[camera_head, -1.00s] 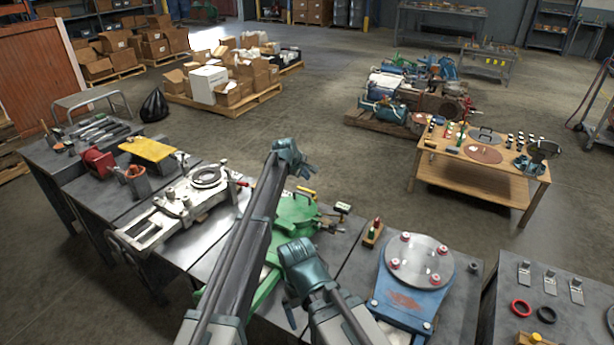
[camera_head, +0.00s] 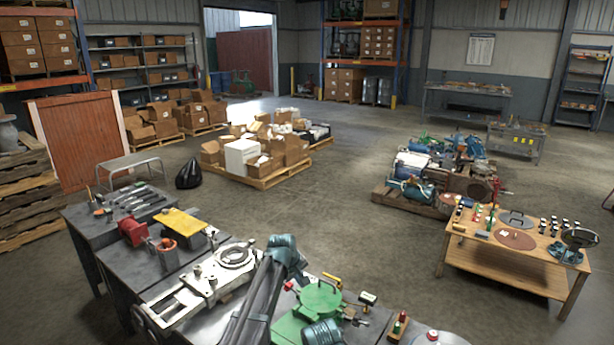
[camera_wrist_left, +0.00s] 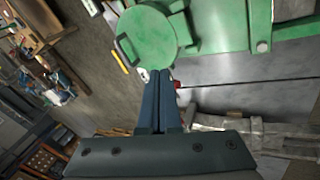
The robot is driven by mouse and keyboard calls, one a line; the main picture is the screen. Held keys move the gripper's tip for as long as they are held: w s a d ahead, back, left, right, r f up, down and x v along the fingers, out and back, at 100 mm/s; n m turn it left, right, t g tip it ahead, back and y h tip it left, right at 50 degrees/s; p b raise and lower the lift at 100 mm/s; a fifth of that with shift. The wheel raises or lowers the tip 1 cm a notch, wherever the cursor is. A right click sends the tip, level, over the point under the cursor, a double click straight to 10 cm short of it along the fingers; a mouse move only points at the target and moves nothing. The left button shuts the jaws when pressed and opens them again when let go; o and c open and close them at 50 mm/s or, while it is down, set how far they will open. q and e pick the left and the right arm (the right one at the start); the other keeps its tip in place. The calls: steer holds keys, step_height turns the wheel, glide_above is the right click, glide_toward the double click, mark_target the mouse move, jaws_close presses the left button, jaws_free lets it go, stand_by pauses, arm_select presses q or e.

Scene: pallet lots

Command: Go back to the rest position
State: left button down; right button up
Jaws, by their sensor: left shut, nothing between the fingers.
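My left gripper (camera_wrist_left: 160,74) is in the left wrist view, with its two blue-grey fingers together and nothing between them. In that view its fingertips appear just below the round plate of a green machine (camera_wrist_left: 150,36); whether they touch it cannot be told. In the head view the same green machine (camera_head: 318,301) lies on the bench, partly behind my arms. A joint of my left arm shows left of the machine and a joint of my other arm at the bottom edge. My right gripper does not show.
A white metal fixture (camera_head: 212,282) lies on the bench left of my arm, with a yellow-topped item (camera_head: 178,224) beyond it. A red-knobbed plate (camera_head: 438,339) is cut off at the bottom. A wooden table (camera_head: 520,273) stands right. Open floor (camera_head: 330,215) lies between.

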arm_select(q)
steer(key=s+a+m+g+y, duration=0.1)
steer(key=s+a, duration=0.4)
steer(key=s, duration=0.6)
steer(key=s+a+f+m+g+y, duration=0.1)
steer(key=s+a+m, duration=0.2)
steer(key=s+a, duration=0.3)
steer(key=s+a+f+m+g, duration=0.1)
steer(key=s+a+m, duration=0.2)
steer(key=s, duration=1.3)
steer(key=shift+a+g+y, duration=0.3)
steer(key=shift+a+y, duration=0.1)
steer(key=shift+a, duration=1)
steer(key=s+d+r+m+g+y+p, duration=0.1)
steer(key=s+d+m, duration=0.3)
steer(key=d, duration=0.7)
steer(key=shift+s+r+p, duration=0.55)
steer(key=shift+s+p, duration=0.05)
steer(key=shift+s, duration=0.05)
